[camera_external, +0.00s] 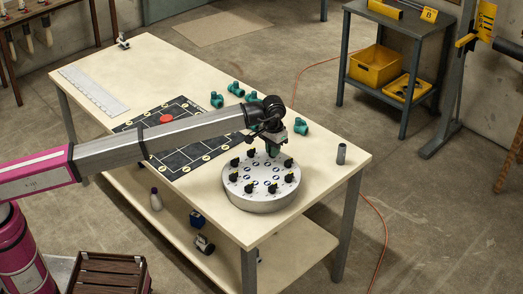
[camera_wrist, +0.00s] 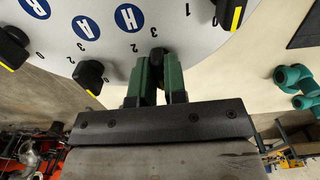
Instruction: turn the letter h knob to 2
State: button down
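A round grey-white dial plate (camera_external: 262,205) carries a ring of black knobs and stands on the table's near end. My gripper (camera_external: 273,152) points down at the plate's far edge. In the wrist view, the green fingers of my gripper (camera_wrist: 156,82) are close together on both sides of a black knob (camera_wrist: 157,55), apparently touching it. The blue letter H label (camera_wrist: 128,18) is just inward of this knob. The fingers hide most of the knob, and its pointer cannot be seen.
Beside the held knob is another knob (camera_wrist: 90,75) with a yellow mark, by the letter A label (camera_wrist: 85,27). Several green pipe fittings (camera_external: 217,100) lie behind the plate. A grey cylinder (camera_external: 341,153) stands at the right corner. A black grid mat (camera_external: 195,160) lies left.

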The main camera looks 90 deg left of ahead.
jog(key=shift+m, duration=0.3)
jog(key=m, duration=0.5)
jog(key=shift+m, duration=0.3)
jog(key=m, duration=1.1)
jog(key=shift+m, duration=0.4)
jog(key=m, duration=0.5)
jog(key=shift+r+m, duration=0.1)
jog(key=shift+m, duration=0.2)
jog(key=c, duration=1.2)
grip_release()
jog(key=shift+o, duration=0.2)
